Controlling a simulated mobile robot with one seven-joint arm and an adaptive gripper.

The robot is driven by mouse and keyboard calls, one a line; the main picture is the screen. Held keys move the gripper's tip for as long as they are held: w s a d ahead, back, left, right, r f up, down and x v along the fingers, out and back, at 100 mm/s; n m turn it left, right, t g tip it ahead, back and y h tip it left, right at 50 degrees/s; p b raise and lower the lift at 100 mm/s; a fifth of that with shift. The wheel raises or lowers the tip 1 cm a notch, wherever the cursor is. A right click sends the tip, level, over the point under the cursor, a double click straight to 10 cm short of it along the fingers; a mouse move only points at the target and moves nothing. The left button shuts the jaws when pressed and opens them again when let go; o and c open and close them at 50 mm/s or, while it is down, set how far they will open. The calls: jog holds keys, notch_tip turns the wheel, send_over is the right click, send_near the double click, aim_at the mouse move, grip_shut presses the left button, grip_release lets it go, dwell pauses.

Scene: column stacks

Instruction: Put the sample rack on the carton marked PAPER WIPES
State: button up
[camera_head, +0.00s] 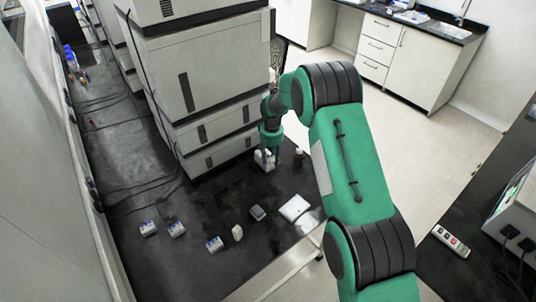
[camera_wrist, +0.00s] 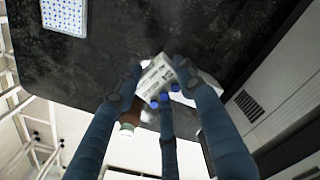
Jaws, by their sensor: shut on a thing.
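My gripper (camera_head: 268,146) is low over the back right of the black bench, next to the large stacked instrument. In the wrist view my gripper (camera_wrist: 163,85) has its fingers around a white piece (camera_wrist: 153,74) with dark print and a few round blue caps (camera_wrist: 163,98). It shows small and white in the head view (camera_head: 264,159). I cannot tell for sure whether it is the sample rack, or whether it touches the bench. Small white-and-blue pieces (camera_head: 148,228), (camera_head: 176,229) and (camera_head: 214,244) stand at the front of the bench. I cannot read PAPER WIPES on anything.
A brown bottle (camera_head: 298,158) stands close right of my gripper. It also shows in the wrist view (camera_wrist: 128,118). The tall instrument stack (camera_head: 215,90) is close on the left. A flat white item (camera_head: 294,208), a dark grey item (camera_head: 257,212) and a pale item (camera_head: 237,232) lie nearer.

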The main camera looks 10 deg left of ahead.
jog(key=shift+w+a+f, duration=0.1)
jog(key=shift+w+a, duration=0.3)
jog(key=shift+w, duration=0.75)
jog(key=shift+w+a+f, duration=0.15)
jog(key=shift+w+a, duration=0.25)
jog(key=shift+w, duration=0.7)
jog(key=shift+w+a+f, duration=0.1)
jog(key=shift+w+a, duration=0.3)
jog(key=shift+w, duration=0.75)
jog(key=shift+f, duration=1.75)
jog(key=o, duration=1.2)
jog(key=shift+f, duration=0.1)
jog(key=shift+c, duration=0.2)
notch_tip(320, 180, up, 12)
